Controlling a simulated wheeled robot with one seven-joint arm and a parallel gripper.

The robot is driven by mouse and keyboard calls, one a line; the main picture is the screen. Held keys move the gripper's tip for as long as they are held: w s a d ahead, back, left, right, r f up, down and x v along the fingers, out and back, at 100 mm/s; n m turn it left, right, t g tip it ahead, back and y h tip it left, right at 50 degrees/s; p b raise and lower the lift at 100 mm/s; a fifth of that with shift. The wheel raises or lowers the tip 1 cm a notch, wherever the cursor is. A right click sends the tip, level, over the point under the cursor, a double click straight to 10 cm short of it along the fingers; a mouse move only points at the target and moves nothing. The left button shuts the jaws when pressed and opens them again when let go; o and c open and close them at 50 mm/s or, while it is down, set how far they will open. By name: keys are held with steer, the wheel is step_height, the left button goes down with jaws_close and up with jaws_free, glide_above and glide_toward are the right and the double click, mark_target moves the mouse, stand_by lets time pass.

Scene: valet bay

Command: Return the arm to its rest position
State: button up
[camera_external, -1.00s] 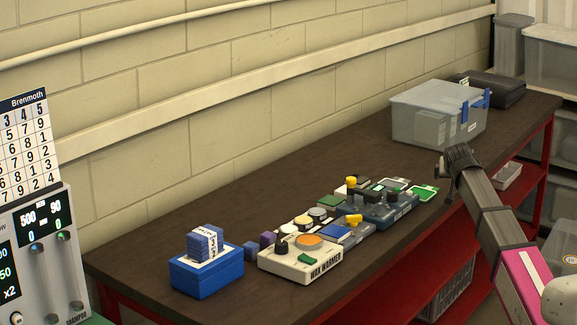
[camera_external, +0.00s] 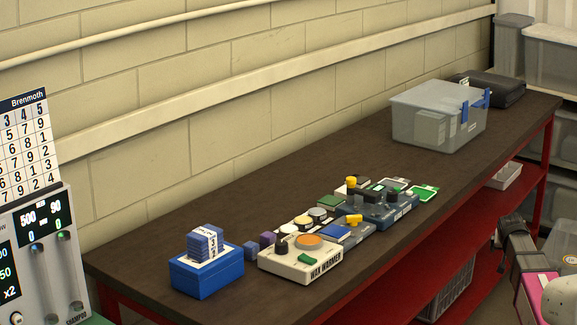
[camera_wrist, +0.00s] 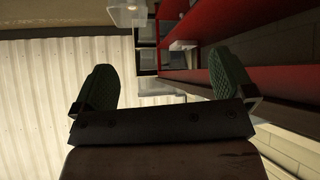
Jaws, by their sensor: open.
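My arm (camera_external: 522,252) is at the lower right of the external view, folded low beside the bench and clear of its top. My gripper (camera_wrist: 167,88) shows in the wrist view with its two green padded fingers wide apart and nothing between them. In the external view the fingers cannot be made out clearly.
The dark bench top (camera_external: 300,160) holds a wax warmer (camera_external: 300,260), a blue box (camera_external: 206,275) with a banded stack on it, several small devices and a clear lidded bin (camera_external: 435,118). The bench's red frame (camera_external: 540,175) stands near my arm. Grey bins fill shelves at right.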

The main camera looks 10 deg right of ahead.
steer(key=s+a+f+n+g+y, duration=0.2)
steer(key=s+a+f+g, duration=0.1)
steer(key=s+a+f, duration=0.7)
steer(key=s+a+f+n+g+y, duration=0.2)
steer(key=s+a+f+g, duration=0.2)
steer(key=s+a+f, duration=0.6)
steer(key=s+f, duration=0.2)
steer(key=s, duration=0.4)
steer(key=shift+s+a+f+n, duration=0.25)
steer(key=shift+s+a+n, duration=0.05)
steer(key=shift+a, duration=0.05)
